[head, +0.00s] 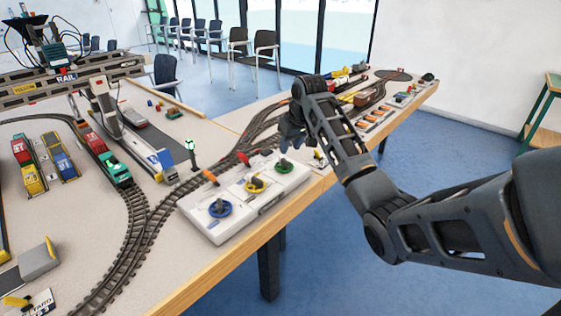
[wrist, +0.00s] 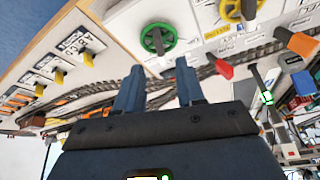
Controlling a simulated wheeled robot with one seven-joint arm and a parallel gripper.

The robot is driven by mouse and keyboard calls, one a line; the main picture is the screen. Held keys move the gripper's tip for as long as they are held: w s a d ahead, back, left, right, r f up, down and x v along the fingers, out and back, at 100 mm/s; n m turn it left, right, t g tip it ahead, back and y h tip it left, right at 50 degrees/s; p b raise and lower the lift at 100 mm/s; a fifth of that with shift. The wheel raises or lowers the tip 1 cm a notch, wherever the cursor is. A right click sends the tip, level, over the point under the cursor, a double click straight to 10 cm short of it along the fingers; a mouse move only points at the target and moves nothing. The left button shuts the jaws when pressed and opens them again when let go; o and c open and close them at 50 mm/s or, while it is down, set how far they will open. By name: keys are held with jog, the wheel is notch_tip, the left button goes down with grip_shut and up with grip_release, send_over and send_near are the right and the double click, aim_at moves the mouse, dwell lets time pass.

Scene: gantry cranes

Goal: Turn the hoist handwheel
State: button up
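A white control box (head: 240,222) near the table's front edge carries three handwheels: a blue one (head: 220,208), a yellow one (head: 256,183) and a green one (head: 284,167). Their labels are too small to read, so I cannot tell which is the hoist wheel. My gripper (head: 290,132) is above the far end of the box, close to the green wheel. In the wrist view my gripper (wrist: 159,82) has its two fingers apart with nothing between them. The green wheel (wrist: 158,38) shows beyond the fingertips, apart from them. The yellow wheel (wrist: 238,8) is partly cut off at the top.
A red lever (head: 242,158) and an orange lever (head: 210,176) stand along the box's back edge. Train track (head: 140,222) curves behind the box. A gantry crane (head: 75,80) and a train (head: 105,150) stand at left. Labelled switches (wrist: 60,72) show in the wrist view.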

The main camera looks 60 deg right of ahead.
aim_at(286, 160)
jog(key=shift+x, duration=3.85)
jog(key=shift+s, duration=0.1)
grip_shut()
